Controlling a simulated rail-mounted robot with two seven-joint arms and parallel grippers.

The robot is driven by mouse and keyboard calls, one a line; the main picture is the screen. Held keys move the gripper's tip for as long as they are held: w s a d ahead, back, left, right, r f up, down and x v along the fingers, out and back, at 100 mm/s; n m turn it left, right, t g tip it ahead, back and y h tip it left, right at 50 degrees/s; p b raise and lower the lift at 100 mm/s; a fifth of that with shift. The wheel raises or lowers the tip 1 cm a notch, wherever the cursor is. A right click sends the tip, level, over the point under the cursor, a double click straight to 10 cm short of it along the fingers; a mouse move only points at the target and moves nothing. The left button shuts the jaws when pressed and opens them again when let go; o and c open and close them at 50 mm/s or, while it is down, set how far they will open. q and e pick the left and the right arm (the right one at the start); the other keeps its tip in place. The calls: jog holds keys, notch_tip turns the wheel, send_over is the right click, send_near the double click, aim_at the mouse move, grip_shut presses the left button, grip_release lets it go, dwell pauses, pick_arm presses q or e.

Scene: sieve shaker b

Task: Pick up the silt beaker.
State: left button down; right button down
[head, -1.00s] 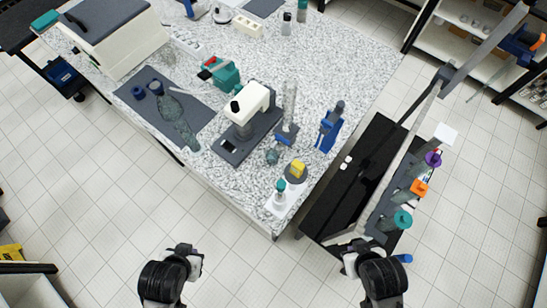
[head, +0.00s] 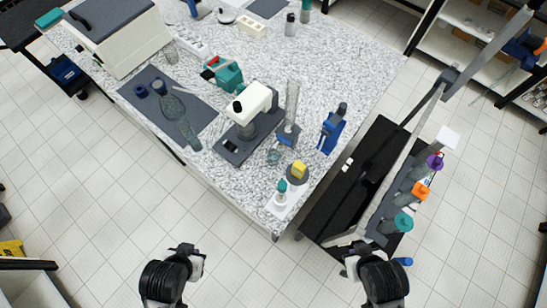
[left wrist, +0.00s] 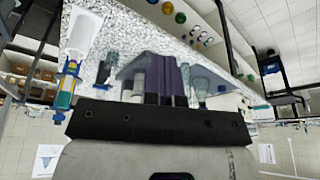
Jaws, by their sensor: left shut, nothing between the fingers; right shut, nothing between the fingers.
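No label for the silt beaker is readable, so I cannot tell for sure which vessel it is. Clear glass vessels stand on the speckled bench (head: 330,60): a small glass (head: 172,56) by the big cream box, glassware (head: 171,106) on a dark mat, and a small glass vessel (head: 273,156) by the microscope-like device. My left gripper (head: 188,250) and right gripper (head: 358,249) are shut and empty. Both are over the floor in front of the bench, well apart from all glassware.
A cream box with a grey lid (head: 120,40) stands at the back left. A microscope-like device (head: 248,108), a blue stand (head: 331,130) and a yellow-topped item (head: 297,171) are near the bench front. A black cart (head: 345,185) with colored-capped bottles stands right.

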pick_arm(q)
jog(key=c, duration=1.9)
grip_release()
jog(key=shift+a, duration=0.2)
jog(key=o, duration=1.2)
jog(key=shift+d, duration=0.2)
jog(key=o, duration=0.4)
jog(key=shift+a, duration=0.15)
